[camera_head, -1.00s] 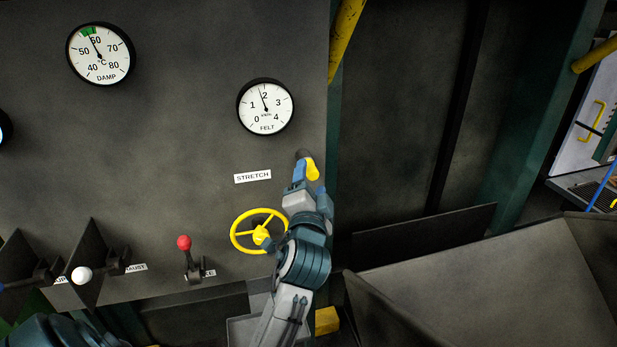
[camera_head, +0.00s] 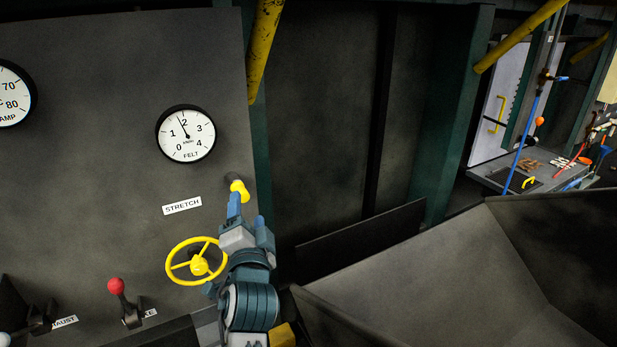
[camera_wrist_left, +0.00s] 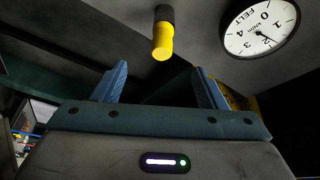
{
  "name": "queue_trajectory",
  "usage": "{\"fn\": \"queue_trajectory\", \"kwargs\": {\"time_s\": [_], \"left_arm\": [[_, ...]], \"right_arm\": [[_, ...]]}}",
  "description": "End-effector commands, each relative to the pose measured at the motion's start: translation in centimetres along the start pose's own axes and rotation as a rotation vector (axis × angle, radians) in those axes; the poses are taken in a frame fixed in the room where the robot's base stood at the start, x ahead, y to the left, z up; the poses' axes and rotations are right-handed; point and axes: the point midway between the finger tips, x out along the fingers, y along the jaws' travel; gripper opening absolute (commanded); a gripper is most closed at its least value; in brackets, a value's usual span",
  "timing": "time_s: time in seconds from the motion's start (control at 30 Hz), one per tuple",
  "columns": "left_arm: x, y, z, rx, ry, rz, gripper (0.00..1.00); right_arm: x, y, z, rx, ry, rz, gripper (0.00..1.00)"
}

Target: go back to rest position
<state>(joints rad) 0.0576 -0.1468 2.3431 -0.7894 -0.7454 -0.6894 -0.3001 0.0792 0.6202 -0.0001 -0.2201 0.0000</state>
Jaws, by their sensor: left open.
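My left gripper (camera_head: 247,208) is open and empty, low in the middle of the head view, just below a yellow-tipped knob (camera_head: 239,187) on the dark panel. In the left wrist view its two blue fingers (camera_wrist_left: 160,74) stand apart. The knob (camera_wrist_left: 162,42) shows beyond the fingertips, between their lines, and is not gripped. The right gripper is not in view.
The panel (camera_head: 110,150) carries a FELT gauge (camera_head: 186,134), a STRETCH label (camera_head: 182,206), a yellow handwheel (camera_head: 197,261) close beside my left arm, and a red-topped lever (camera_head: 117,287). A grey trough (camera_head: 430,270) lies at right. A cluttered bench (camera_head: 540,172) stands far right.

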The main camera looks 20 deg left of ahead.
Motion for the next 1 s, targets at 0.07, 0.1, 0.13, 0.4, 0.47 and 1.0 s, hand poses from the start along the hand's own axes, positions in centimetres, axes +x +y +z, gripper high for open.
{"fn": "queue_trajectory", "kwargs": {"time_s": [0.07,0.1,0.13,0.4,0.47,1.0], "left_arm": [[0.0,0.0,0.0,0.0,0.0,0.001,0.65],[-0.1,0.2,0.2,-0.004,-0.003,0.008,0.65],[-0.2,0.5,0.4,-0.009,-0.007,0.018,0.65],[-6.4,10.1,8.7,-0.227,-0.202,0.419,0.65],[-9.3,12.6,11.1,-0.289,-0.288,0.542,0.65],[-29.8,18.9,22.0,-0.456,-0.911,1.119,0.65]], "right_arm": [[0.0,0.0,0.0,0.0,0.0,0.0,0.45],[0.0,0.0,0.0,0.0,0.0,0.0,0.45],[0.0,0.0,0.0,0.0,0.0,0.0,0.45],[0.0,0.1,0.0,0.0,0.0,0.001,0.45],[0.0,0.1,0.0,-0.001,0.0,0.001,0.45],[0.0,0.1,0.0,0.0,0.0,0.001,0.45]]}}
